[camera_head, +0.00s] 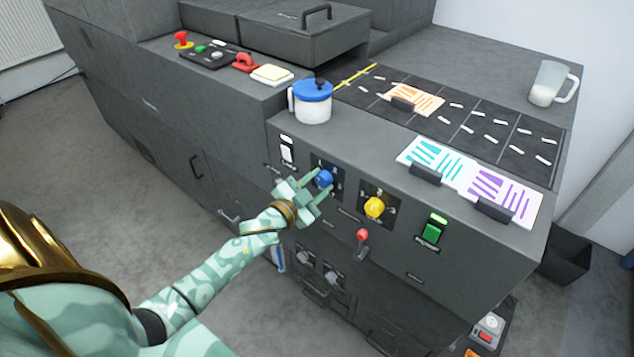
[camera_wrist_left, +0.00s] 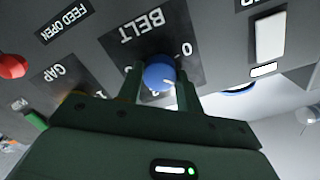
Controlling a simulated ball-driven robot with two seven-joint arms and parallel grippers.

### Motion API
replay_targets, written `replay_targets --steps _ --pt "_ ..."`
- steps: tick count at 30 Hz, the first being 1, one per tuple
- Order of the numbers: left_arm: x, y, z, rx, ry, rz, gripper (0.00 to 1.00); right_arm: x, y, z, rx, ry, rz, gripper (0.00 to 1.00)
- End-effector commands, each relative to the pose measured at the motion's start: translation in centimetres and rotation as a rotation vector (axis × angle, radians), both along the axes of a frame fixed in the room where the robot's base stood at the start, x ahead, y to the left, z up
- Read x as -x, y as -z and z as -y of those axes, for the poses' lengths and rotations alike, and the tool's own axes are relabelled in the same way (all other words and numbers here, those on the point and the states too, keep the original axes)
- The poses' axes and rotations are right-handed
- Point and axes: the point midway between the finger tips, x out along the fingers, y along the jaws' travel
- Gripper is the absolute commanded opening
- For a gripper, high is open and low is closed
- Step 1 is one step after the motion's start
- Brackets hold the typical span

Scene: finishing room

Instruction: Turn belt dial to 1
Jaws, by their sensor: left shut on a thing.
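The blue belt dial (camera_head: 324,178) sits on a dark plate on the front of the grey machine. In the left wrist view the dial (camera_wrist_left: 159,75) lies under the word BELT, with a 0 to its right; the other marks are partly hidden. My left gripper (camera_head: 321,186) is at the dial, its fingers on either side of it, and it is shut on the dial. Where the dial points I cannot tell. My right gripper is not in view.
A yellow dial (camera_head: 375,207), a red-knobbed lever (camera_head: 362,236) and a green switch (camera_head: 432,230) are to the right. A white switch (camera_head: 287,149) is just above left. A blue-lidded pot (camera_head: 313,104) and printed cards (camera_head: 433,157) stand on top.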

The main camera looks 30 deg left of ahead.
Motion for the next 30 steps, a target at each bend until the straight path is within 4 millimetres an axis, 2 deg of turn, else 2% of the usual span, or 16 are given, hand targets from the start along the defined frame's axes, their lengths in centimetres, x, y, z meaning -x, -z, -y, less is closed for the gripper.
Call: replay_targets --steps 10,26,27,29,30 --pt "0.01 0.02 0.06 -0.141 0.000 0.011 0.13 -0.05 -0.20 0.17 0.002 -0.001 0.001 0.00" --pt "0.02 0.05 0.07 -0.167 0.001 0.013 0.13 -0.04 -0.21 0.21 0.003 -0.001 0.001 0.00" --pt "0.02 0.05 0.07 -0.167 0.001 0.013 0.38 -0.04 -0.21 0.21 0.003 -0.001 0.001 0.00" --pt "0.02 0.05 0.07 -0.167 0.001 0.013 0.55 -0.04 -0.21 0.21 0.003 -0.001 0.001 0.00" --pt "0.02 0.05 0.06 -0.167 0.001 0.013 0.58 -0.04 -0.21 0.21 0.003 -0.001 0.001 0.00"
